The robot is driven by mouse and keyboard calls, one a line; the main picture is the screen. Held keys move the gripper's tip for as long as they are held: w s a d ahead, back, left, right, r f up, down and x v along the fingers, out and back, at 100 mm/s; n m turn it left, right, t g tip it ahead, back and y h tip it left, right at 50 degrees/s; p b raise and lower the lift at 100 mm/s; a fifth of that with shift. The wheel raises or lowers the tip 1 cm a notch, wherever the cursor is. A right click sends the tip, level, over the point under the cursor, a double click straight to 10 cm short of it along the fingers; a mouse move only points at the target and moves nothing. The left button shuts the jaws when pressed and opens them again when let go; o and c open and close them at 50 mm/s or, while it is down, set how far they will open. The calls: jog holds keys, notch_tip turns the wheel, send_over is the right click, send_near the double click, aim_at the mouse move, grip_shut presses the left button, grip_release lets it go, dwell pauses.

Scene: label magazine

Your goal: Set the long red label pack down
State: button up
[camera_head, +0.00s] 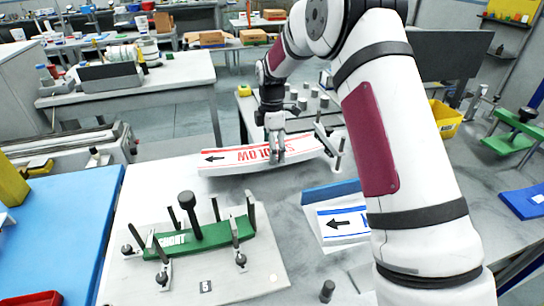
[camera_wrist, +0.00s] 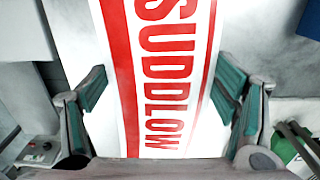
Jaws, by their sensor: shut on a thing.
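The long red label pack (camera_head: 235,157) is a long white stack with red stripes, red lettering and a black arrow. It lies crosswise at the middle of the head view, slightly bent, and its right end reaches near some upright posts. My gripper (camera_head: 276,150) is shut on it right of its middle, from above. In the wrist view the pack (camera_wrist: 165,60) runs up the picture between the fingers of my gripper (camera_wrist: 160,95), with its lettering facing the camera. I cannot tell whether its underside touches the table.
A blue-striped label pack (camera_head: 343,224) lies at the right, partly behind my arm. A blue mat (camera_head: 75,200) is at the left. Grey posts (camera_head: 322,100) stand behind my gripper.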

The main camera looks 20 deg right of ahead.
jog(key=shift+f+p, duration=0.4)
jog(key=shift+f, duration=1.3)
jog(key=shift+f, duration=0.1)
jog(key=o, duration=1.7)
notch_tip(320, 180, up, 12)
jog(key=shift+r+b, duration=0.15)
jog(key=shift+b, duration=0.8)
